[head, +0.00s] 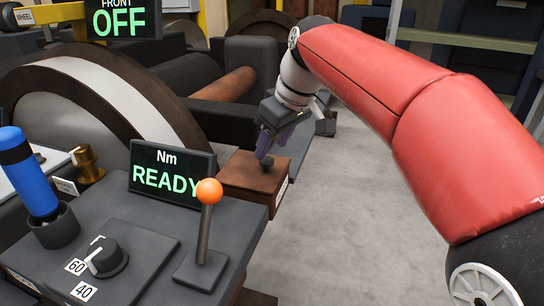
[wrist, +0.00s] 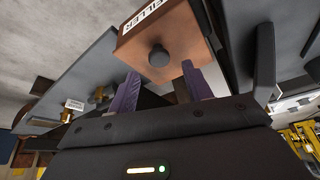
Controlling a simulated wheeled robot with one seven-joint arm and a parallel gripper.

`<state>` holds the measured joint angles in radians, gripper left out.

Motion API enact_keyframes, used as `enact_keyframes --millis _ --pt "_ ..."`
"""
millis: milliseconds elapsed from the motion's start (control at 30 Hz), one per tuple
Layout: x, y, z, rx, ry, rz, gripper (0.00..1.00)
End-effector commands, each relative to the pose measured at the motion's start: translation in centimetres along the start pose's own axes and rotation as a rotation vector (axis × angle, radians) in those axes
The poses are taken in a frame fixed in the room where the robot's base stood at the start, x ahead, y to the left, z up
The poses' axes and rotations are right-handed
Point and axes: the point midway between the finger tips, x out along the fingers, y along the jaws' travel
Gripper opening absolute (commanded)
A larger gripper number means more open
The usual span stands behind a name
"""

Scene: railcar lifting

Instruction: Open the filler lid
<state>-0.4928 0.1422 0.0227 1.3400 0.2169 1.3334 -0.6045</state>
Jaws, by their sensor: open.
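The filler box (head: 245,186) is a rusty brown block beyond the console, with a dark round knob (head: 267,161) on its top. The top looks flat and closed; I cannot make out a lid seam. In the wrist view the box (wrist: 180,33) carries a FILLER label (wrist: 143,15), and the knob (wrist: 158,55) shows ahead of my fingertips, between their lines. My gripper (head: 268,146) is just above the knob. Its purple fingers stand apart with nothing between them, as the wrist view also shows (wrist: 160,80). Contact with the knob cannot be told.
The grey console (head: 120,250) in front holds an orange-topped lever (head: 209,192), a READY display (head: 170,173), a dial (head: 106,257) and a blue-handled tool (head: 28,170). A large wheel (head: 75,105) stands at left. Grey floor (head: 345,200) to the right is clear.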

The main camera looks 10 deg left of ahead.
Motion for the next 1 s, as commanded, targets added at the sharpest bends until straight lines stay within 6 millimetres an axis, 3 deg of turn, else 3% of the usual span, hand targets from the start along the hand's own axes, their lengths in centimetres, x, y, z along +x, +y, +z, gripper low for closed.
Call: enact_keyframes --millis 200,600,1000 --pt "3.1 0.0 0.1 0.002 -0.002 0.0 0.5" --pt "3.8 0.1 0.1 0.003 0.0 0.002 0.49" --pt "3.8 0.0 0.1 0.003 0.0 0.001 0.0"
